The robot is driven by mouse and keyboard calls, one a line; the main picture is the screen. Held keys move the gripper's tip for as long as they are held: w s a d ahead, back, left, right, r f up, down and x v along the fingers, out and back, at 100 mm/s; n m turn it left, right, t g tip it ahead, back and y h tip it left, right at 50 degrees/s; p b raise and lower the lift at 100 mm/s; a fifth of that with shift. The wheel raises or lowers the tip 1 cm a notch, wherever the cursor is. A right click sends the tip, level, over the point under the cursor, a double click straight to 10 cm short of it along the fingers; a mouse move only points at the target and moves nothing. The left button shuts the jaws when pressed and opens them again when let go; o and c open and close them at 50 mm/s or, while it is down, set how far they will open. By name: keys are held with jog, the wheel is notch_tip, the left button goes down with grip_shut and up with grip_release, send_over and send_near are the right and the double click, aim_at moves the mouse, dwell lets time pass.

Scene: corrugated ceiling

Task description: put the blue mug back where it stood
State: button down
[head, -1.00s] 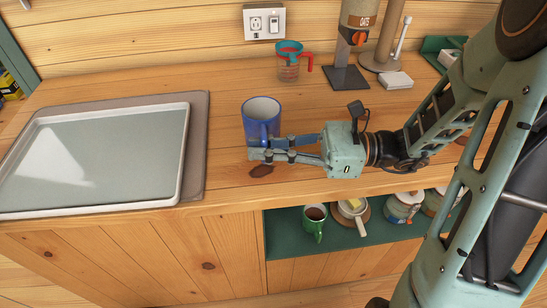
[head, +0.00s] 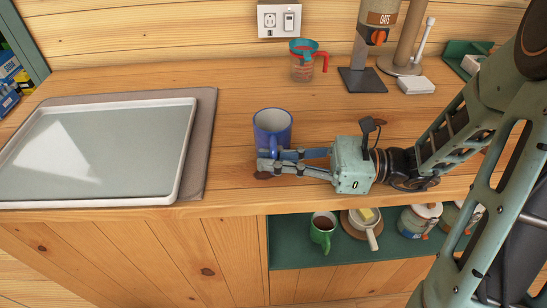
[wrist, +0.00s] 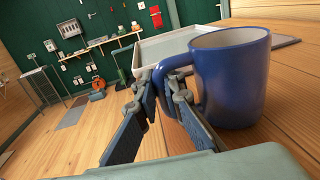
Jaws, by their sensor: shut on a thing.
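The blue mug (head: 284,131) is upright over the wooden counter, right of the large tray. It fills the right of the wrist view (wrist: 235,85), its inside pale and empty as far as I see. My gripper (head: 264,160) comes in from the right on the mug's near side. In the wrist view its fingers (wrist: 162,88) are shut on the mug's handle (wrist: 168,68). The mug's base is at or very close to the counter top; I cannot tell whether it touches.
The tray (head: 190,150) lies left of the mug. The counter's front edge is close. A green mug (head: 322,235) stands on the shelf below. Bare counter surrounds the mug.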

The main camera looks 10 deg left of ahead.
jog(key=c, duration=2)
grip_release()
jog(key=shift+c, duration=0.2)
jog(key=shift+f+b, duration=0.15)
jog(key=shift+b, duration=0.2)
jog(key=d, duration=0.3)
jog(key=d+p, duration=0.1)
jog(key=d, duration=0.3)
jog(key=w+d, duration=0.1)
jog(key=d, duration=0.2)
jog(key=shift+d, duration=0.4)
